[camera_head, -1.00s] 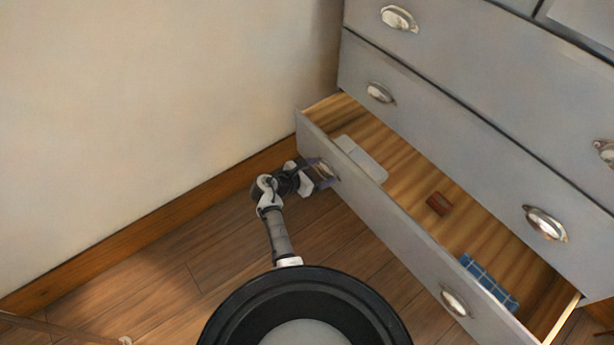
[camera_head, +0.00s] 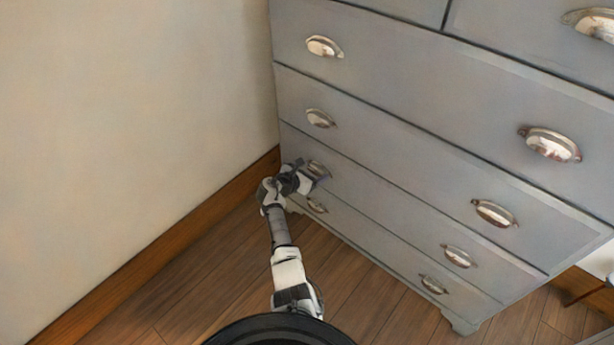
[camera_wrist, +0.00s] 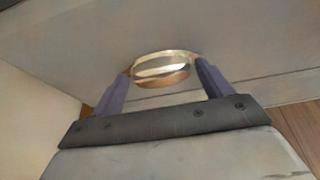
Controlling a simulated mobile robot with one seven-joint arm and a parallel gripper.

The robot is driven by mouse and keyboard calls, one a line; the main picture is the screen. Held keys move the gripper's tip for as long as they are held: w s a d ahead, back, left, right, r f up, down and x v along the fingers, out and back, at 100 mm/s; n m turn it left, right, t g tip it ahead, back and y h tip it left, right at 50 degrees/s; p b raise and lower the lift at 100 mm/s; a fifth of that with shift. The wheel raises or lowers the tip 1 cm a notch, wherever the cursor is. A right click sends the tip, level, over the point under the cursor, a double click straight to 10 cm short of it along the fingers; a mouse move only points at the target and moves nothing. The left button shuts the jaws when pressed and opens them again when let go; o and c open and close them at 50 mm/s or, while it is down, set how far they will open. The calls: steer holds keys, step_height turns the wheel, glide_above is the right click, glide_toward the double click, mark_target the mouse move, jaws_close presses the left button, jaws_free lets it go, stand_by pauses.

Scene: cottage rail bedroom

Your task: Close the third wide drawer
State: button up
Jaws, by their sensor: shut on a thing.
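The third wide drawer (camera_head: 390,212) of the grey dresser sits with its front flush with the drawers around it. Its contents are hidden. Its left cup handle (camera_head: 318,167) is metal and partly covered by my gripper (camera_head: 308,178). The right cup handle (camera_head: 458,256) is free. In the wrist view, my gripper's two purple-grey fingers (camera_wrist: 163,82) stand on either side of the left cup handle (camera_wrist: 162,68), shut on it, close to the drawer front.
The wide drawers above (camera_head: 400,155) and the bottom drawer (camera_head: 375,243) are closed, with protruding cup handles. A beige wall (camera_head: 130,130) with a wooden baseboard (camera_head: 175,240) is close on the left. Bare wooden floor (camera_head: 210,300) lies in front of the dresser.

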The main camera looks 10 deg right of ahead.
steer(key=shift+w+d+r, duration=0.15)
steer(key=shift+d+r, duration=0.1)
steer(key=o, duration=1.1)
steer(key=shift+o, duration=0.2)
steer(key=shift+d+f, duration=0.1)
steer(key=shift+f, duration=0.05)
steer(key=p+v, duration=0.2)
steer(key=v, duration=1.2)
steer(key=shift+w, duration=0.1)
